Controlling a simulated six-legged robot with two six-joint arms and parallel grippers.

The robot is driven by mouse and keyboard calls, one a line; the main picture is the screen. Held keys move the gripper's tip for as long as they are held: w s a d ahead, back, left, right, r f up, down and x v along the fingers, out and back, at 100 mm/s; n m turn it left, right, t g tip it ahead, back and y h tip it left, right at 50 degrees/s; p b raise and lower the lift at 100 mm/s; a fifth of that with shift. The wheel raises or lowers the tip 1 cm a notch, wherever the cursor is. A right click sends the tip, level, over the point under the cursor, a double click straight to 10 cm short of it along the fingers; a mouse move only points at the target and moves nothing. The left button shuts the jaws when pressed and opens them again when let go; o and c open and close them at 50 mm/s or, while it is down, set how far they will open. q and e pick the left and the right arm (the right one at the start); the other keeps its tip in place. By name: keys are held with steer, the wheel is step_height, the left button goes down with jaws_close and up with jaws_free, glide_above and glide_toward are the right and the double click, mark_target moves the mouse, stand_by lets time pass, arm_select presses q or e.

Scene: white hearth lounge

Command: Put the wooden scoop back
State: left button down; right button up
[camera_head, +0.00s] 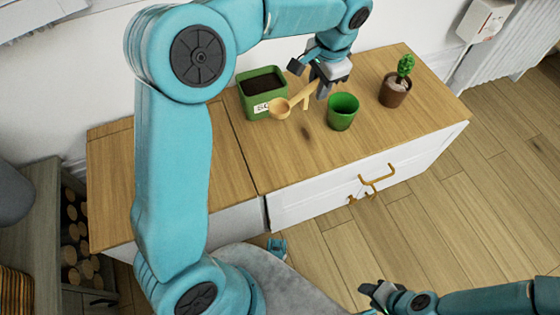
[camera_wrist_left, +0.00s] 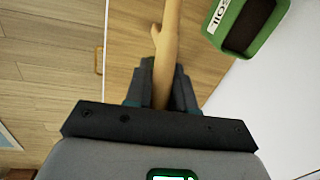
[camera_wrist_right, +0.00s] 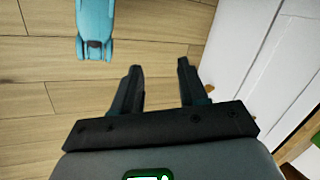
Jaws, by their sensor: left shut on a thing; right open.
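The wooden scoop (camera_head: 281,108) is held in the air above the wooden cabinet top, its round bowl to the left and its handle in my left gripper (camera_head: 318,84). In the left wrist view the scoop's handle (camera_wrist_left: 167,50) runs up from between the shut fingers (camera_wrist_left: 163,85); the bowl is out of that view. The green soil box (camera_head: 263,88), filled with dark soil, stands just behind and left of the scoop; it also shows in the left wrist view (camera_wrist_left: 264,60). My right gripper (camera_head: 378,290) is low in front of the cabinet; in the right wrist view it is open and empty (camera_wrist_right: 157,75).
An empty green pot (camera_head: 343,113) stands on the cabinet top (camera_head: 300,150), right of the scoop. A potted cactus (camera_head: 395,91) stands further right. The white drawer (camera_head: 340,190) with brass handles is below. A log rack (camera_head: 75,240) is at left.

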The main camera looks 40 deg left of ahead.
arm_select(q)
steer(key=shift+w+a+r, duration=0.15)
steer(key=shift+w+r, duration=0.05)
steer(key=shift+w, duration=0.05)
arm_select(e)
steer(key=shift+f, duration=0.1)
arm_select(q)
step_height(320, 180, down, 20)
steer(key=b, duration=0.8)
steer(key=shift+r, duration=0.15)
arm_select(e)
step_height(320, 180, down, 7)
steer(key=w+d, duration=0.1)
steer(key=shift+w+d+m+t, duration=0.2)
steer(key=shift+w+m+t, duration=0.1)
steer(key=shift+w+t, duration=0.1)
steer(key=shift+f, duration=0.1)
arm_select(q)
steer(key=c, duration=1)
jaws_free()
steer(key=shift+o, duration=0.2)
